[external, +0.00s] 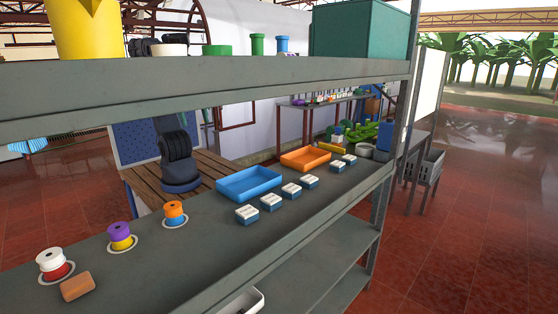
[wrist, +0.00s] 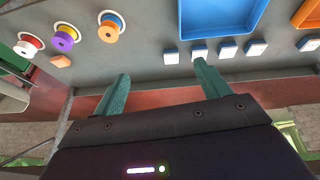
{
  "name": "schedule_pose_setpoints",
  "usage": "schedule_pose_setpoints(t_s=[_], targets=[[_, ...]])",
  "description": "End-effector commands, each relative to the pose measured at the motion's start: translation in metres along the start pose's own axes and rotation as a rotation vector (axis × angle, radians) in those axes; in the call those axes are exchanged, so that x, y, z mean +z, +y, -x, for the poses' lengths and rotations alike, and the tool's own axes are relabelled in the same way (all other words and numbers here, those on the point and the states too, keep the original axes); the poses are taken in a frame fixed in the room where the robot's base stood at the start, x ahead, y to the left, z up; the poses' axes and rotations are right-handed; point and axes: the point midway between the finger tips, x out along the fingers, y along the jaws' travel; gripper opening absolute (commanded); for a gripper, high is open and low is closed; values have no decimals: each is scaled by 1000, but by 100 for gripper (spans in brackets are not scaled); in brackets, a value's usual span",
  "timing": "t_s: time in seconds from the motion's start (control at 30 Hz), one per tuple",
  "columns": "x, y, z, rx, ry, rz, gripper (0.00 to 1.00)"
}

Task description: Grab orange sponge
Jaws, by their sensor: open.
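The orange sponge (external: 76,286) is a small brown-orange block lying on the grey shelf at the lower left, just in front of the white-and-red spool. In the wrist view the sponge (wrist: 60,61) lies at the left, close to the shelf's edge. My gripper (wrist: 161,70) has two teal fingers spread wide apart with nothing between them. The fingertips point toward the shelf edge, to the right of the sponge and apart from it. I cannot make out my gripper in the external view.
A white-and-red spool (external: 53,265), a purple-and-yellow spool (external: 121,236) and an orange-and-blue spool (external: 175,213) stand in a row. A blue tray (external: 249,183), an orange tray (external: 306,158) and several small white-and-blue boxes (external: 247,214) lie farther right. An upper shelf board (external: 200,85) spans above.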

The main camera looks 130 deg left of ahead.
Motion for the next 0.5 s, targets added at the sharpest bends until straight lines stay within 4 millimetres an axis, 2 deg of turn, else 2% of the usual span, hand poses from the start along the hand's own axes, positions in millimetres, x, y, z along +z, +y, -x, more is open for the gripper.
schedule_pose_setpoints(t_s=[0.2, 0.5], targets=[[-43, 44, -20, 81, -57, 195, 75], [-91, 118, -57, 152, -163, 495, 75]])
